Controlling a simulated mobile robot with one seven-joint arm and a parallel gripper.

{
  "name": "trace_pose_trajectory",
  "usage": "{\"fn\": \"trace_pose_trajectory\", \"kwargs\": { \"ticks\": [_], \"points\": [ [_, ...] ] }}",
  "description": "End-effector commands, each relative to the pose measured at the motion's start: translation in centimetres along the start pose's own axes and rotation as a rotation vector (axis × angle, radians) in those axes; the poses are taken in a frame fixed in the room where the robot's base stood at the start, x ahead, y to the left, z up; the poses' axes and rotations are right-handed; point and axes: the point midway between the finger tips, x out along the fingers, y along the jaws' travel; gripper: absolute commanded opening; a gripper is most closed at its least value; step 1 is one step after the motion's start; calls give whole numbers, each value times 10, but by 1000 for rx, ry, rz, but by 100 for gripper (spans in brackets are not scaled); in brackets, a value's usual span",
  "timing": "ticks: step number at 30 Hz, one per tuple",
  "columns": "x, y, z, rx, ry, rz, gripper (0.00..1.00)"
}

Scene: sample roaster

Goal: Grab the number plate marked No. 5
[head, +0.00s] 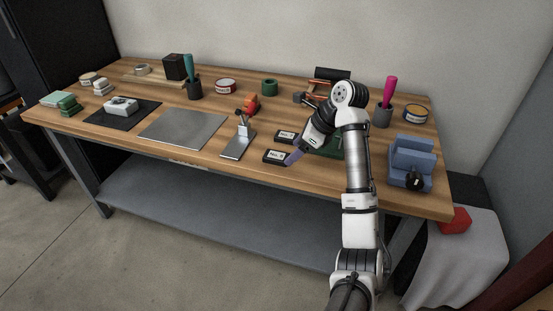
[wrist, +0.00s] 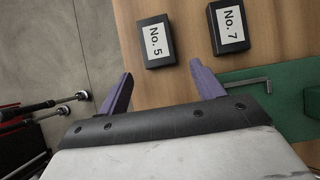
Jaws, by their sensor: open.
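The number plate No. 5 is a small black block with a white label. In the wrist view the No. 5 plate (wrist: 155,43) lies on the wooden bench near its edge, just ahead of my open purple fingers. A matching plate, No. 7 (wrist: 231,27), lies to its right, apart from it. In the head view two black plates lie by my gripper (head: 291,158): a nearer plate (head: 273,156) and a farther plate (head: 285,135); their numbers are too small to read there. My gripper (wrist: 162,92) is open, with nothing between its fingers.
A metal stand (head: 237,145) and a grey sheet (head: 183,128) are to the left on the bench. A blue block (head: 408,160) stands at the right end. The bench's front edge is close.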

Motion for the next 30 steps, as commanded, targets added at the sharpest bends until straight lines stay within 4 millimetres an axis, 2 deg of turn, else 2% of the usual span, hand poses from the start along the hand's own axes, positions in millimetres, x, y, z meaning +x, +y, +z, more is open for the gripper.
{"fn": "trace_pose_trajectory", "kwargs": {
  "ticks": [5, 9, 14, 21, 30],
  "points": [
    [7, 0, 11, -1, 0, 0, 66],
    [21, 0, 27, -1, 0, 2, 66],
    [44, 0, 25, 1, 1, 0, 66],
    [46, 0, 25, 0, -1, -1, 66],
    [46, 0, 25, 0, -1, -1, 27]
  ]
}}
